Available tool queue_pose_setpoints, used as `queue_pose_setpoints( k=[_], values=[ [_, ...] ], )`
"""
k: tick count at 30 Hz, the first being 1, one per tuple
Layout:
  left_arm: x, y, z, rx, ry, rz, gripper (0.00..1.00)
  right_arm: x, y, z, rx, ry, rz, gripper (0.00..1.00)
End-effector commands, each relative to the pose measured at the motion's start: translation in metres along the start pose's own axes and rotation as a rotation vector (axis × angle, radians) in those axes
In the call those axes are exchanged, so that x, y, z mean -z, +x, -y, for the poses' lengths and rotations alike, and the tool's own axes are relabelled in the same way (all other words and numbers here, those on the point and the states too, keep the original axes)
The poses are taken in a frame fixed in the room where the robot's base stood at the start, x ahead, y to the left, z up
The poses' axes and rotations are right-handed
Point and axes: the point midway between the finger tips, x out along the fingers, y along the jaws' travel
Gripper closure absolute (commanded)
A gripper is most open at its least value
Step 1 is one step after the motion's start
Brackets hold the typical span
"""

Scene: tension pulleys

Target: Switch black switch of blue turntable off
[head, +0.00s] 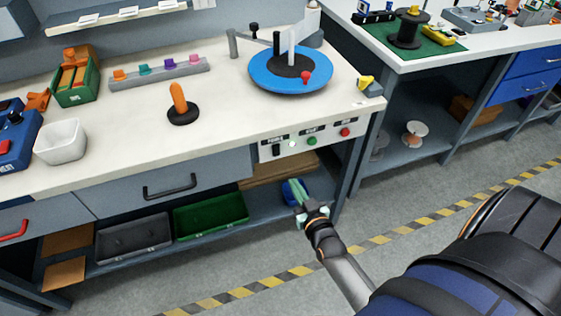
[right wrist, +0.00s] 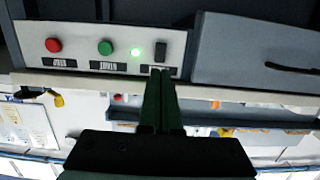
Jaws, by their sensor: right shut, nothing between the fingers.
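The blue turntable (head: 262,78) sits on the white workbench at the back right, with a black hub, a white post and a red knob on it. A control panel on the bench front below it carries the black switch (head: 276,150) at its left end, then a small lamp, a green button and a red button. Contact cannot be told.
A drawer with a black handle (head: 170,190) is left of the panel. A green bin (head: 210,215) and a grey bin (head: 134,239) stand on the shelf below. A yellow part (head: 366,82) sits at the bench's right corner. The floor in front is clear.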

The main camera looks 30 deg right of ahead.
Motion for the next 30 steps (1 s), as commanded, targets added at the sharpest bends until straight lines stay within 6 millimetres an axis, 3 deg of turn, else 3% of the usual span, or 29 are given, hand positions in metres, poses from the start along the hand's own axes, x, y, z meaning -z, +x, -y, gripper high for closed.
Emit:
queue_pose_setpoints(
  k=[8, 15, 21, 30],
  values=[
    [-0.033, 0.027, -0.006, -0.018, -0.001, 0.027, 0.5, -0.005, 0.061, 0.0, 0.0, 0.002, -0.006, 1.0],
    [-0.023, 0.044, -0.023, -0.061, 0.007, 0.002, 0.5, -0.004, 0.1, 0.0, 0.0, 0.002, -0.003, 1.0],
    [-0.02, 0.051, -0.028, -0.076, 0.016, -0.002, 0.5, -0.002, 0.116, 0.0, 0.0, 0.0, -0.001, 1.0],
    [-0.017, 0.051, -0.029, -0.08, 0.022, -0.004, 0.5, 0.0, 0.12, 0.0, 0.001, 0.0, 0.001, 1.0]
  ],
)
